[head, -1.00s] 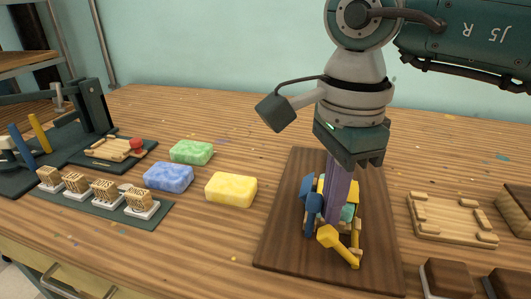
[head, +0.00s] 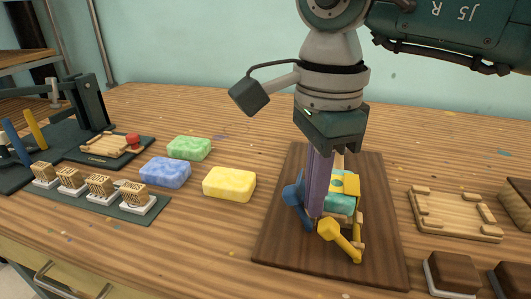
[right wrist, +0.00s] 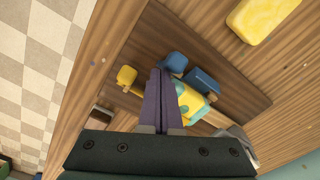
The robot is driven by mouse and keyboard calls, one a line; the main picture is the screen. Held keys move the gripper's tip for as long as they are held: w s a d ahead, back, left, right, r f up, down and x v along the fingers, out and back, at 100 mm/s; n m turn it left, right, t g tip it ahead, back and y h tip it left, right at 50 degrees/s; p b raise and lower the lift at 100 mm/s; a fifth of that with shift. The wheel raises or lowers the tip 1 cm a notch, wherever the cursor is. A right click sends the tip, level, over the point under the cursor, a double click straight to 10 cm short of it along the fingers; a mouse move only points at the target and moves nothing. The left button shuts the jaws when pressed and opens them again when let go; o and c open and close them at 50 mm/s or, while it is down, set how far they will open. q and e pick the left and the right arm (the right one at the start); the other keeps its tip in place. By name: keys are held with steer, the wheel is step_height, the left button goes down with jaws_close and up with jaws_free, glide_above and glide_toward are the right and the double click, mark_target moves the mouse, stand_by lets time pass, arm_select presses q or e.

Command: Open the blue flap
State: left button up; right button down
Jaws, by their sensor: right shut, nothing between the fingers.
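A small box with teal and yellow faces (head: 342,203) stands on a dark wooden board (head: 285,255). Blue parts (head: 293,195), which look like the blue flap and its tab, are on its left side in the head view. The right wrist view shows two blue pieces (right wrist: 204,81) beside the box. A yellow lever-like part (head: 345,242) sticks out at the front. My right gripper (head: 315,214) is shut and empty. Its purple fingers point down between the blue parts and the box, partly hiding both. Whether they touch the flap is unclear. My left gripper is out of view.
Green (head: 189,148), blue (head: 165,172) and yellow (head: 229,184) soap-like blocks lie left of the board. A pale wooden tray (head: 455,214) and dark brown blocks (head: 452,273) are to the right. Stamps (head: 100,187) stand on a mat at the left.

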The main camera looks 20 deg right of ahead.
steer(key=shift+w+a, duration=0.1)
steer(key=shift+d+r+p, duration=0.2)
steer(key=shift+r+p, duration=1.15)
steer(key=shift+r, duration=0.3)
steer(key=r+p, duration=0.2)
steer(key=r, duration=0.1)
steer(key=shift+s+d+r+p, duration=0.2)
steer(key=shift+s+r+p, duration=0.05)
steer(key=shift+r+p, duration=0.15)
